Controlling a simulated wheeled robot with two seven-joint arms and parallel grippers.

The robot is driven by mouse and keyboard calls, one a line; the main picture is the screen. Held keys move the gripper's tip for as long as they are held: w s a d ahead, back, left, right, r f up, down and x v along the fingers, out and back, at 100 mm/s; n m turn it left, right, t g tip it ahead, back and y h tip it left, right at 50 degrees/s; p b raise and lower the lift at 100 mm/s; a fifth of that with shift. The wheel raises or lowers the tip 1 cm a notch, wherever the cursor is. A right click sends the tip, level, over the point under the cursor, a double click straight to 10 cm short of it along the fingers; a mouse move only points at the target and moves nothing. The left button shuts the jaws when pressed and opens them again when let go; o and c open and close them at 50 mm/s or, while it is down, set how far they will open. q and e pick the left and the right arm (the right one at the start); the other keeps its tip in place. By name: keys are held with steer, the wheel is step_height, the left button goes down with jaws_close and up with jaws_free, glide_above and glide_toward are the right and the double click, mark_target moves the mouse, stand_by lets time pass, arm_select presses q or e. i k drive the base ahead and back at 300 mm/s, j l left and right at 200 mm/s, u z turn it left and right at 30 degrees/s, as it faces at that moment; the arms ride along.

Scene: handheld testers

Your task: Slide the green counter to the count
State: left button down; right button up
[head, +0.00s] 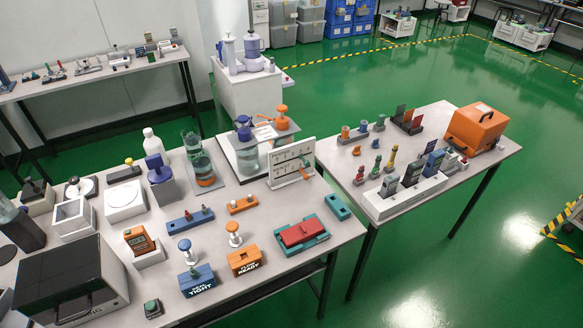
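A white upright panel (280,172) with dark rows of marks stands near the back right of the near table. A small green piece (306,161) shows at its right side, with an orange-red piece close below it. The green piece may be the green counter, but it is too small to tell how it sits on the panel or which mark it is at. Neither of my grippers is in the head view.
The near table (222,229) is crowded. A red block in a teal tray (318,241) lies in front of the panel. Glass vessels with liquid (247,160) stand left of it. A second table (337,170) with an orange case (475,128) stands to the right.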

mark_target(307, 163)
steer(key=k+l+u, duration=0.1)
steer(key=u, duration=0.25)
steer(key=k+u, duration=0.1)
steer(key=u, duration=0.25)
steer(key=k+u, duration=0.1)
steer(key=u, duration=0.25)
steer(key=k+l, duration=0.05)
